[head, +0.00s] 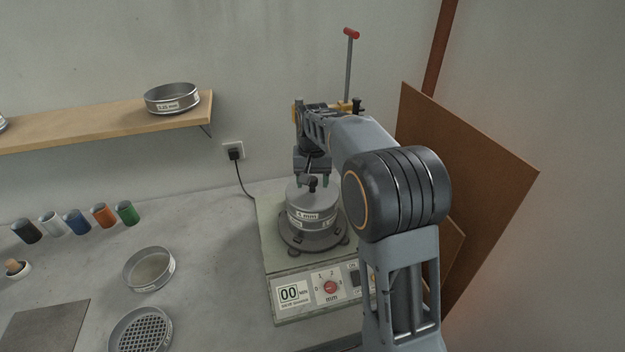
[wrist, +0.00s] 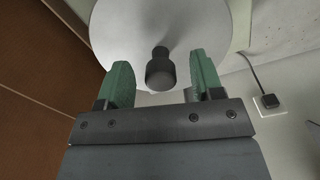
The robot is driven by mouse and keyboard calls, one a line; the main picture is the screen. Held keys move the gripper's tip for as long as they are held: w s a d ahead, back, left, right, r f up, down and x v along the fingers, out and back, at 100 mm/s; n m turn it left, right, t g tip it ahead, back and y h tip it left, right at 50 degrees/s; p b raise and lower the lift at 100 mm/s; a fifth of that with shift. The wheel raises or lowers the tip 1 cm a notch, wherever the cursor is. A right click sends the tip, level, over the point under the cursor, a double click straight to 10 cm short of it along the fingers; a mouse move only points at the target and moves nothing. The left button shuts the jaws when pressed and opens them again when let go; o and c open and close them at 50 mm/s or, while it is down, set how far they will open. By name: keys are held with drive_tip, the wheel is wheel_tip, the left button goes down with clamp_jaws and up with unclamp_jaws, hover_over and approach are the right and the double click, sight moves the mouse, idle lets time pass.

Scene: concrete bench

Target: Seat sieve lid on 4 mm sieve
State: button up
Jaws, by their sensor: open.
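The sieve lid (head: 300,194) is a pale grey disc with a dark knob, and it lies on top of the 4 mm sieve (head: 306,216). It looks level, though my gripper covers part of it. In the wrist view the lid (wrist: 120,35) fills the top, with its knob (wrist: 160,70) pointing at the camera. My gripper (head: 314,183) is just above the lid; in the wrist view its green fingers (wrist: 163,75) are apart, one on each side of the knob, with a gap on both sides. The lid's seam with the sieve is too small to judge.
The sieve stack stands on a sieve shaker (head: 267,262) with a front panel. Left on the bench are a fine sieve (head: 172,270), a coarse sieve (head: 118,335) and several coloured cylinders (head: 77,222). A shelf (head: 100,123) holds another sieve (head: 172,98). Brown boards (head: 480,170) lean at right.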

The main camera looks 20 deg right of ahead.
wheel_tip(320, 180, up, 14)
idle(0.7)
drive_tip(key=shift+f, duration=0.1)
drive_tip(key=n, duration=0.1)
hover_over(313, 181)
drive_tip(key=w, duration=0.1)
drive_tip(key=shift+t, duration=0.3)
wheel_tip(313, 181, down, 5)
drive_tip(key=shift+w+r, duration=0.15)
drive_tip(key=shift+r, duration=0.05)
drive_tip(key=shift+s+f, duration=0.7)
drive_tip(key=shift+f, duration=0.05)
drive_tip(key=s+f+n+t, duration=0.1)
drive_tip(key=s+f+t, duration=0.1)
drive_tip(key=s, duration=0.9)
drive_tip(key=s+f+n+t, duration=0.1)
drive_tip(key=s+f+t, duration=0.1)
drive_tip(key=s, duration=0.9)
drive_tip(key=shift+s+f, duration=0.35)
drive_tip(key=shift+f, duration=0.45)
